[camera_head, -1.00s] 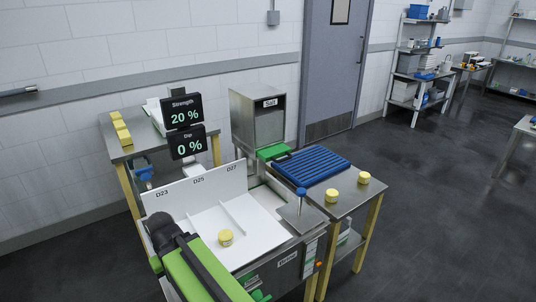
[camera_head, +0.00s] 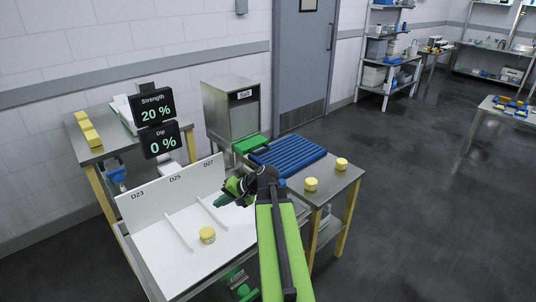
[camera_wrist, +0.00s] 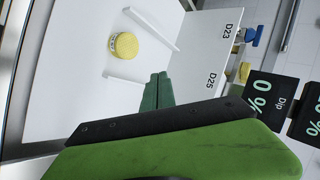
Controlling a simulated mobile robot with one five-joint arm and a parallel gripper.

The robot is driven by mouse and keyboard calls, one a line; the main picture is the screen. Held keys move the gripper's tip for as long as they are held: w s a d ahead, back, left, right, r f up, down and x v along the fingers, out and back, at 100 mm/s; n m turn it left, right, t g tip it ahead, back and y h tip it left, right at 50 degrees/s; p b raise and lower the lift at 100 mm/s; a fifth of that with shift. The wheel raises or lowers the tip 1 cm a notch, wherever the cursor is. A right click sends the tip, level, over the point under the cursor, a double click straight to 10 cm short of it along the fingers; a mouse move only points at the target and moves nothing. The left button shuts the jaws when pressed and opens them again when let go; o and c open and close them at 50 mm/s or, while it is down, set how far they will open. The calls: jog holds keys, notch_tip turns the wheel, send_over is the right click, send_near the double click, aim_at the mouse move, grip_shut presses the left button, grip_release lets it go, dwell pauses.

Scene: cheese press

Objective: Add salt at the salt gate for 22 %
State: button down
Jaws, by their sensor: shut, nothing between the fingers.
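The grey metal salt box (camera_head: 230,112), labelled Salt, stands at the back centre of the head view. A green part (camera_head: 249,143), its salt gate as far as I can tell, sticks out at its lower front. The Strength display (camera_head: 155,105) reads 20 %, and the Dip display (camera_head: 161,140) below it reads 0 %. My gripper (camera_head: 221,200) is shut and empty, over the white tray near its D27 end, in front of and below the green gate, apart from it. Its green fingers (camera_wrist: 157,90) show closed together in the wrist view.
A yellow cheese (camera_head: 207,235) sits in the white tray (camera_head: 158,243), whose bays are labelled D23, D25 and D27. A blue ribbed rack (camera_head: 288,157) lies right of the gate. Two yellow cheeses (camera_head: 326,173) stand on the right table; several (camera_head: 87,133) sit at left.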

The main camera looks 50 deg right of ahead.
jog(key=s+d+r+m+t+h, duration=0.1)
jog(key=s+d+r+m+t, duration=0.15)
jog(key=d, duration=0.55)
jog(key=s+d+r+m+t+h, duration=0.2)
jog(key=s+d+r, duration=0.15)
jog(key=d, duration=0.45)
jog(key=m+t+h, duration=0.3)
jog(key=m, duration=0.1)
send_near(256, 146)
jog(key=b, duration=0.1)
jog(key=w+f+b, duration=0.1)
jog(key=w+b, duration=0.1)
jog(key=shift+w+d+f+g+y, duration=0.1)
jog(key=shift+d+f+g+y, duration=0.15)
jog(key=shift+d+y, duration=0.05)
jog(key=x, duration=0.3)
jog(key=r+x, duration=0.1)
jog(key=x, duration=0.2)
jog(key=shift+w+d+r, duration=0.1)
jog(key=shift+w+r, duration=0.05)
jog(key=shift+w, duration=0.15)
jog(key=shift+r, duration=0.1)
